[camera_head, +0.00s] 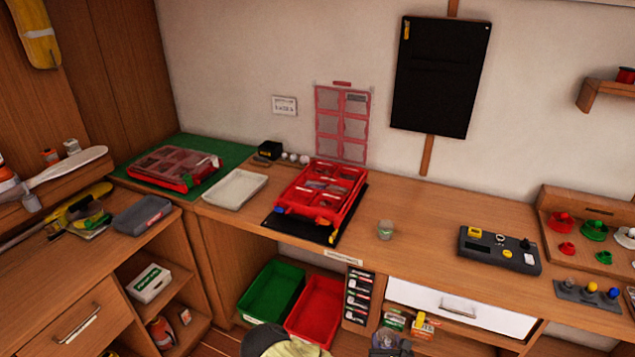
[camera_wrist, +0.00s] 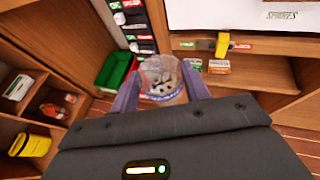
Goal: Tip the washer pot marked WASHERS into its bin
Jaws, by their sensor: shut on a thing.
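In the wrist view my gripper (camera_wrist: 160,88) is shut on a clear pot (camera_wrist: 162,72), one finger on each side. Small dark and pale pieces lie inside the pot, and a blue band runs near its base. I cannot read any marking on it. In the head view my gripper (camera_head: 390,345) is partly cut off at the bottom edge, in front of the bench. A green bin (camera_head: 272,290) and a red bin (camera_head: 315,309) stand side by side under the bench, to its left. The green bin also shows in the wrist view (camera_wrist: 113,70), left of the pot.
Another clear pot (camera_head: 385,230) stands on the bench, right of an open red organiser case (camera_head: 322,190). A rack of small labelled boxes (camera_head: 358,297) stands right of the red bin.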

